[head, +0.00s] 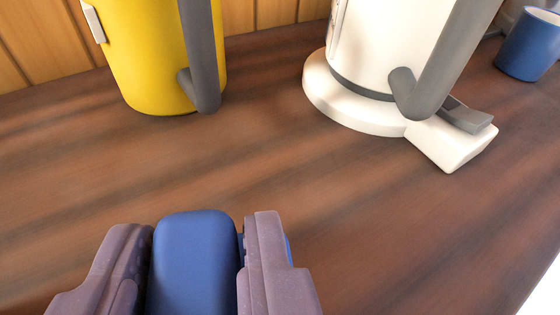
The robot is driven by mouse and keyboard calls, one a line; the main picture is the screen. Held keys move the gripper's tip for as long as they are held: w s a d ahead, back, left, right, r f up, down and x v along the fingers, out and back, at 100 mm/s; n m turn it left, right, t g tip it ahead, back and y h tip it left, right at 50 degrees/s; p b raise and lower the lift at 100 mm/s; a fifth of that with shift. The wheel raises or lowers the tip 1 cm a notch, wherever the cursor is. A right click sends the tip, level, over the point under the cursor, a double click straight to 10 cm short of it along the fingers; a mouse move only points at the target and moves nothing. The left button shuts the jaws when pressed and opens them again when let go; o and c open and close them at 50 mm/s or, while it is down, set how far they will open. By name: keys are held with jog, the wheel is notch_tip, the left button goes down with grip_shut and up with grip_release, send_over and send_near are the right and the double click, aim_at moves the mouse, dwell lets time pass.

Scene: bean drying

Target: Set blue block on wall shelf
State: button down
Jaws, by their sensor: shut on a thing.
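My gripper (198,262) is at the bottom of the head view, left of centre. Its two purple-grey fingers are shut on the blue block (193,250). The block has rounded edges and sits between the fingers, its lower part cut off by the picture edge. Behind it is a dark brown wooden surface (265,170); I cannot tell whether this is the wall shelf. I cannot tell whether the block touches the surface.
A yellow container (140,50) with a grey handle stands at the back left. A white kettle (370,50) on a white base (335,100) stands right of centre. A blue mug (528,45) is at the far right. The surface's middle is clear; its edge shows at lower right.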

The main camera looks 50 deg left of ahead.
jog(key=shift+w+a+f, duration=0.15)
jog(key=shift+w+a, duration=0.5)
jog(key=shift+w, duration=0.25)
notch_tip(320, 180, down, 4)
jog(key=b, duration=0.2)
jog(key=shift+b, duration=0.4)
jog(key=shift+r, duration=0.35)
jog(key=c, duration=1.3)
grip_release()
jog(key=shift+f, duration=0.2)
jog(key=o, duration=0.5)
jog(key=shift+c, duration=0.2)
